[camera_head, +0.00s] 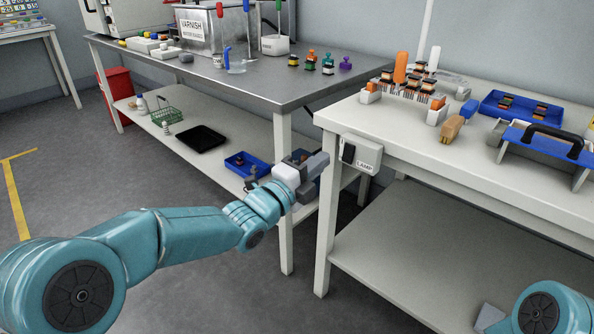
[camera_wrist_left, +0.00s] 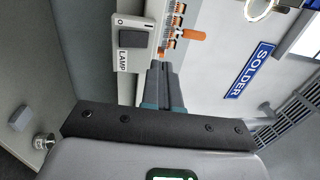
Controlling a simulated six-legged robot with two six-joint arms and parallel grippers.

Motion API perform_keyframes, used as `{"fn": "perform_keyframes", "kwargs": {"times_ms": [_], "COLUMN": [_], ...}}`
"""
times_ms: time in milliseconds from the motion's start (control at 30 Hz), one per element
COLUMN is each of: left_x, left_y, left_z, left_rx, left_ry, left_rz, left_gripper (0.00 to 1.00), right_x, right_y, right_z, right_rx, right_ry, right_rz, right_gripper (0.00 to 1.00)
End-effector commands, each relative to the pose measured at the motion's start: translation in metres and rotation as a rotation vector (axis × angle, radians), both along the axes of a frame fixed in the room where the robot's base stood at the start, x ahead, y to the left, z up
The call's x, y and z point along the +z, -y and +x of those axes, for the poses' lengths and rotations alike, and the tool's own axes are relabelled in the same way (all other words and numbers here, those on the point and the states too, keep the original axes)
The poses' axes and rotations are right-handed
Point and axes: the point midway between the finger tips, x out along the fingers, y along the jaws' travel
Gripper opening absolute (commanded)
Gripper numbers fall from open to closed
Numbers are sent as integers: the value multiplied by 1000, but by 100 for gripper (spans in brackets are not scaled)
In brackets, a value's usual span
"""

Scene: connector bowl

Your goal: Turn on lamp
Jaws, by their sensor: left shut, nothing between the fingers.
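The lamp switch is a pale box labelled LAMP (camera_head: 367,163) with a black rocker (camera_head: 348,153), fixed to the front edge of the white workbench. It also shows in the left wrist view, as a box (camera_wrist_left: 121,76) with a dark rocker (camera_wrist_left: 133,39) and marks beside it. My left gripper (camera_head: 322,163) is shut and empty, just left of the switch in the head view. In the wrist view its fingertips (camera_wrist_left: 162,68) are to the right of the box; contact cannot be told. Only a grey part by my right arm (camera_head: 488,316) shows at the lower right; its fingers are unclear.
The white workbench (camera_head: 400,140) holds an orange-handled tool (camera_head: 401,67), a brush (camera_head: 452,128), connector racks and a blue tray (camera_head: 520,108). A metal table (camera_head: 265,85) with a varnish tank (camera_head: 213,29) stands to the left. A gap separates the two tables.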

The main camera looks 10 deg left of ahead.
Motion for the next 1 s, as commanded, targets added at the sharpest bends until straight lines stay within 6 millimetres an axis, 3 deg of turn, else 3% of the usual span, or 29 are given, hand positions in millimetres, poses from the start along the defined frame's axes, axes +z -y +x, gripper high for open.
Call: {"fn": "perform_keyframes", "kwargs": {"times_ms": [333, 800, 867, 967, 1000], "left_x": [10, 9, -4, -56, -86], "left_y": [-31, -39, -46, -58, -64], "left_z": [-41, -47, -42, -34, -35], "left_rx": [1, 7, 21, 44, 56], "left_ry": [0, -4, -26, -126, -191], "left_rz": [1, 0, 3, 8, 5], "left_gripper": [0, 0, 0, 0, 0], "right_x": [7, 7, 7, 7, 7], "right_y": [-1, -2, -2, -2, -2], "right_z": [-2, -2, -2, -2, -2], "right_rx": [6, 6, 6, 6, 6], "right_ry": [-3, -3, -3, -3, -3], "right_rz": [2, 2, 2, 2, 2], "right_gripper": [43, 43, 43, 43, 43]}}
